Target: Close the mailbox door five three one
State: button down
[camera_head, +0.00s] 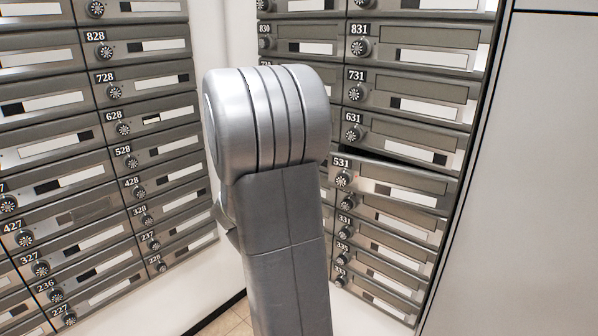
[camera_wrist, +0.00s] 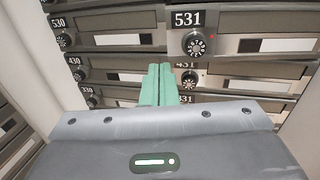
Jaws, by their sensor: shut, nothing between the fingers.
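The mailbox door 531 (camera_head: 415,183) is in the right-hand bank in the head view. It stands slightly ajar, with a dark gap along its top edge below door 631. In the wrist view, door 531 (camera_wrist: 262,22) is at the upper right, with its number plate and black dial (camera_wrist: 195,44) at its left end. My gripper (camera_wrist: 158,68) shows as two green fingers pressed together, empty. The fingertips appear just below and left of the dial, over the row beneath; whether they touch anything cannot be told. In the head view my arm hides the gripper.
Door 631 (camera_head: 408,138) is above 531, and door 431 (camera_wrist: 247,70) is below it. Door 530 (camera_wrist: 110,22) is to its left. A second mailbox bank (camera_head: 75,130) stands at the left. A plain pale panel (camera_head: 530,170) is at the right.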

jog(key=d+p+x, duration=0.1)
jog(key=p+x, duration=0.4)
jog(key=x, duration=0.8)
jog(key=shift+d+h, duration=0.3)
jog(key=shift+b+x, duration=1.55)
jog(key=shift+x, duration=0.5)
jog(key=shift+a, duration=0.15)
jog(key=shift+f, duration=0.1)
